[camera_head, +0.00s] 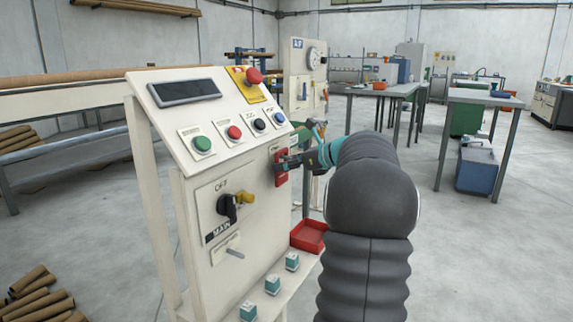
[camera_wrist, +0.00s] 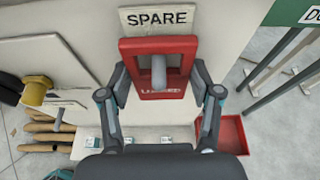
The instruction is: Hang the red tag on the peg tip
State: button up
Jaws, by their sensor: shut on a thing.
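The red tag (camera_wrist: 160,93) is a flat frame with a window near its top and lettering along its bottom. In the wrist view it is upright in front of the cream panel, under the SPARE label (camera_wrist: 158,18). A grey peg (camera_wrist: 159,72) shows within the tag's window; I cannot tell how deep it passes through. My gripper (camera_wrist: 165,88) has a finger at each side edge of the tag and is shut on it. In the head view the tag (camera_head: 281,168) stands at the panel's right side, partly covered by my gripper (camera_head: 287,163).
Another grey peg (camera_head: 235,253) sticks out low on the panel, below the black MAIN switch (camera_head: 228,207) and beside a yellow knob (camera_head: 245,198). A red tray (camera_head: 308,236) and several small teal-and-white blocks (camera_head: 272,285) occupy the shelf below. Push buttons line the sloped console above.

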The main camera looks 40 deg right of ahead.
jog(key=o, duration=1.3)
jog(key=shift+o, duration=0.2)
jog(key=shift+s, duration=0.1)
jog(key=v, duration=1.2)
